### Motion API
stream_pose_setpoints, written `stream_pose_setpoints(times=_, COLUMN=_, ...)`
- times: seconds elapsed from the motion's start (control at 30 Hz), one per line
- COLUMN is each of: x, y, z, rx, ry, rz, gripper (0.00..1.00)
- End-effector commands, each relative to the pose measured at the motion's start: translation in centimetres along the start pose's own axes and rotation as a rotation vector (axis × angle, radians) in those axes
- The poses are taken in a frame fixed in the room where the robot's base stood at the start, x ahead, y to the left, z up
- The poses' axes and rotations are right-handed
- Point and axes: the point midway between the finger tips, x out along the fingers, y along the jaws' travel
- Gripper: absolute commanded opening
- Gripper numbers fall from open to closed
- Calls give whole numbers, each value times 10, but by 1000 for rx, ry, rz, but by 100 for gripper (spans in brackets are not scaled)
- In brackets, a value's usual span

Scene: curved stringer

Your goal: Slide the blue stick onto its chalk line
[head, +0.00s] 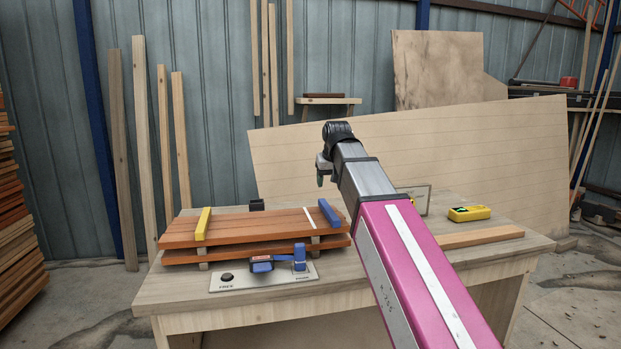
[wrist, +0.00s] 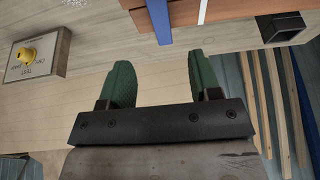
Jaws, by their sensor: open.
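The blue stick (head: 329,213) lies across the top of the orange-brown boards (head: 255,224), near their right end. The white chalk line (head: 308,217) runs across the boards just to the left of the stick, with a strip of bare board between them. In the wrist view the blue stick (wrist: 160,20) points toward my gripper, and the chalk line (wrist: 202,12) is to its right. My gripper (wrist: 158,75) is open and empty. Its green fingers are short of the stick's near end. In the head view my gripper (head: 321,172) hangs above and behind the stack.
A yellow stick (head: 203,224) lies across the boards' left end. A black box (head: 257,204) stands behind the stack. A panel with blue parts (head: 264,278) is in front. A yellow tool (head: 469,213) and a plank (head: 480,236) lie at the table's right.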

Motion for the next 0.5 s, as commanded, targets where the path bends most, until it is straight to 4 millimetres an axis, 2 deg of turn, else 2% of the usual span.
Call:
stream_pose_setpoints(times=0.17, x=9, y=0, z=0, rx=0, ry=-1, rz=0, gripper=57)
stream_pose_setpoints(times=0.5, x=56, y=0, z=0, rx=0, ry=-2, rz=0, gripper=57)
